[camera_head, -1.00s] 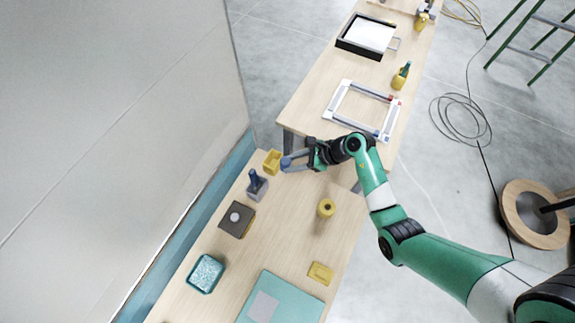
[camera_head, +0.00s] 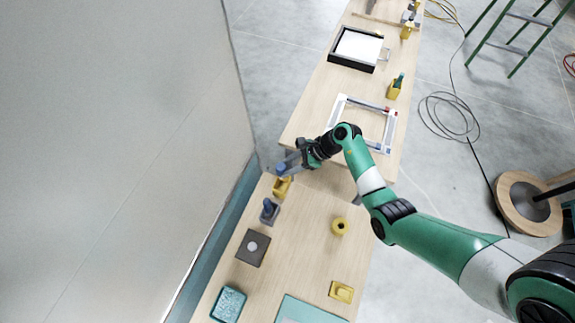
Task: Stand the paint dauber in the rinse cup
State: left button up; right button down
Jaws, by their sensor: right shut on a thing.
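My right gripper (camera_head: 303,155) is at the far end of the near table and is shut on a slim grey-blue piece with a blue rounded end (camera_head: 282,169), which looks like the paint dauber. The gripper covers part of it. A small yellow open container (camera_head: 282,187) stands right below the blue end and may be the rinse cup. The blue end overlaps its far rim in the picture; I cannot tell whether it is inside or above. A yellow round piece with a dark hole (camera_head: 340,226) stands farther right. My left gripper is not in view.
A grey holder with a blue upright piece (camera_head: 269,211) stands close to the yellow container. A dark square plate (camera_head: 253,247), a teal tray (camera_head: 228,304) and a yellow block (camera_head: 342,292) lie nearer. A white frame (camera_head: 374,147) lies on the far table. The near table's middle is clear.

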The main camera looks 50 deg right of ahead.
notch_tip(320, 180, down, 4)
jog(key=b, duration=0.2)
jog(key=shift+b, duration=0.35)
dwell(0.9)
jog(key=shift+f, duration=0.15)
jog(key=shift+f+b, duration=2.2)
jog(key=shift+f, duration=0.5)
jog(key=shift+c, duration=2)
grip_release()
